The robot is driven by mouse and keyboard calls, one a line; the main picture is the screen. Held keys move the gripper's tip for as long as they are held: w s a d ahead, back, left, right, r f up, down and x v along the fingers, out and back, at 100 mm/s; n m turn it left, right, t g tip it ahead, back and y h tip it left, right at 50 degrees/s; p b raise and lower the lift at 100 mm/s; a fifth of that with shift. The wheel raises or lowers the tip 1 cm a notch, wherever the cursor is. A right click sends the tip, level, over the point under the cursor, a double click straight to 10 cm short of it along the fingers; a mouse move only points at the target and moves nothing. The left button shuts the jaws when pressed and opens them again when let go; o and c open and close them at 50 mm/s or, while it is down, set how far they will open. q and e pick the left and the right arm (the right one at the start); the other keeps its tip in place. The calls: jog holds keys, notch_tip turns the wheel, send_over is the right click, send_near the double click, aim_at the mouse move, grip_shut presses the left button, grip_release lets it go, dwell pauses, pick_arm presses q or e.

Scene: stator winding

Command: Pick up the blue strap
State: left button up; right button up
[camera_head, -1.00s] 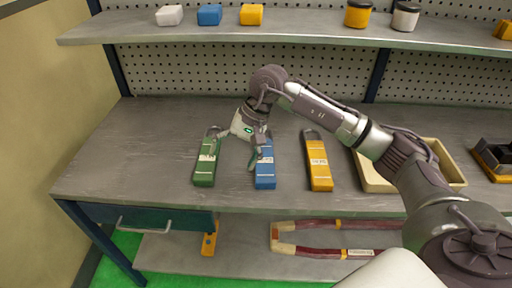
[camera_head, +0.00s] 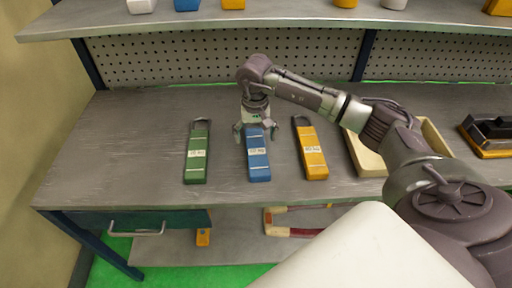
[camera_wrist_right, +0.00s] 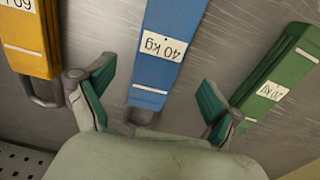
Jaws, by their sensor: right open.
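The blue strap (camera_head: 258,164) lies on the grey workbench between a green strap (camera_head: 197,158) and a yellow strap (camera_head: 311,153). My right gripper (camera_head: 257,134) is above the far end of the blue strap, open, with a finger to each side. In the right wrist view the blue strap (camera_wrist_right: 165,60) carries a "40 kg" label, and its grey loop end sits between the open fingers of the gripper (camera_wrist_right: 150,105). Nothing is held. My left gripper is in neither view.
The green strap (camera_wrist_right: 283,75) and the yellow strap (camera_wrist_right: 28,35) flank the fingers in the wrist view. A cream tray (camera_head: 435,138) and a dark object on an orange-edged base (camera_head: 490,135) stand to the right. A shelf (camera_head: 300,22) runs above the bench.

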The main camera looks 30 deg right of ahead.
aim_at(256, 146)
notch_tip(256, 146, down, 4)
jog(key=shift+s+r+p, duration=0.15)
jog(key=shift+p, duration=0.5)
jog(key=shift+f, duration=0.35)
jog(key=c, duration=1.4)
jog(key=shift+c, duration=0.9)
jog(key=shift+d, duration=0.1)
